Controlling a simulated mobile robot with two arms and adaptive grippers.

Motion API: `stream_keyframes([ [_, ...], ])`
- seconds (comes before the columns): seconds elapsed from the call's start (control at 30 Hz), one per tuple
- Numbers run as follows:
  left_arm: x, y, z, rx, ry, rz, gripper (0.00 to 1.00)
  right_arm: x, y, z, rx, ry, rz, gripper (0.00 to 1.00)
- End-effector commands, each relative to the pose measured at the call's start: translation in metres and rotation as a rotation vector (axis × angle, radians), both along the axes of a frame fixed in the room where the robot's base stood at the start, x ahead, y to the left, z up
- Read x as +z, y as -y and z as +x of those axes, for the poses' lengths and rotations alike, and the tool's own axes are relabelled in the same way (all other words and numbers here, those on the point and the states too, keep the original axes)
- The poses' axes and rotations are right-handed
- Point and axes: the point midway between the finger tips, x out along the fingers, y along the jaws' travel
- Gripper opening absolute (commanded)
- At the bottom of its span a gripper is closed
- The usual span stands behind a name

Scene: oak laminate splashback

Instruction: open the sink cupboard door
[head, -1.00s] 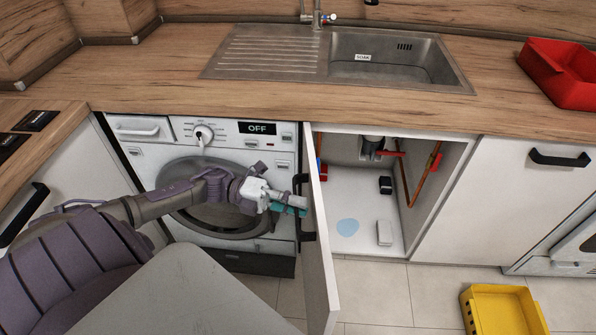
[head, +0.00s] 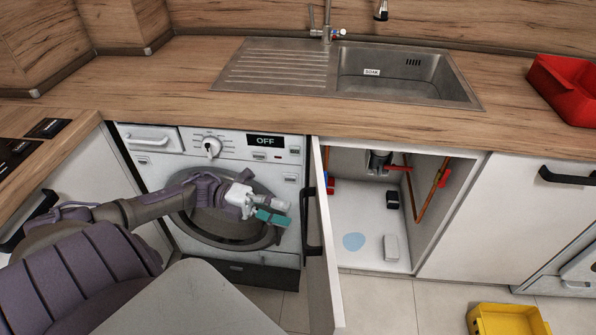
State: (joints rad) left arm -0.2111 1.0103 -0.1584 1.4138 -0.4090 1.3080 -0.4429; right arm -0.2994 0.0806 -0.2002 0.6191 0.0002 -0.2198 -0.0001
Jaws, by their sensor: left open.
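The sink cupboard door (head: 321,262) stands wide open in the head view, swung out towards me and seen nearly edge-on. Its black handle (head: 313,222) is on the face turned left. Behind it the cupboard's inside (head: 370,225) is in plain sight under the sink. My left gripper (head: 275,211) is open and empty in front of the washing machine. It is left of the door handle, with a visible gap between them. My right gripper is not in view.
The washing machine (head: 223,245) stands left of the cupboard. Pipes, a black object (head: 392,200), a pale block (head: 391,248) and a bluish patch (head: 353,241) are inside the cupboard. A yellow crate (head: 508,320) is on the floor at right; a red tray (head: 564,92) is on the worktop.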

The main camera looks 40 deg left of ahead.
Motion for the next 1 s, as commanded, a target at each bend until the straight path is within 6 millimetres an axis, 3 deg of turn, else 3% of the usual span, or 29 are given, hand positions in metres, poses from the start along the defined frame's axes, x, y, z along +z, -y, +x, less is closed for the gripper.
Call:
stream_keyframes([
  [0.2,0.000,-0.041,-0.014,0.002,-0.001,0.003,0.50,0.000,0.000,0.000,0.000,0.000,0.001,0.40],
  [0.4,0.000,-0.059,-0.021,0.000,0.000,0.000,0.50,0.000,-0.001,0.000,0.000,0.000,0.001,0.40],
  [1.0,0.000,-0.061,-0.022,-0.001,0.001,-0.001,0.50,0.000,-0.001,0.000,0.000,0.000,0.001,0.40],
])
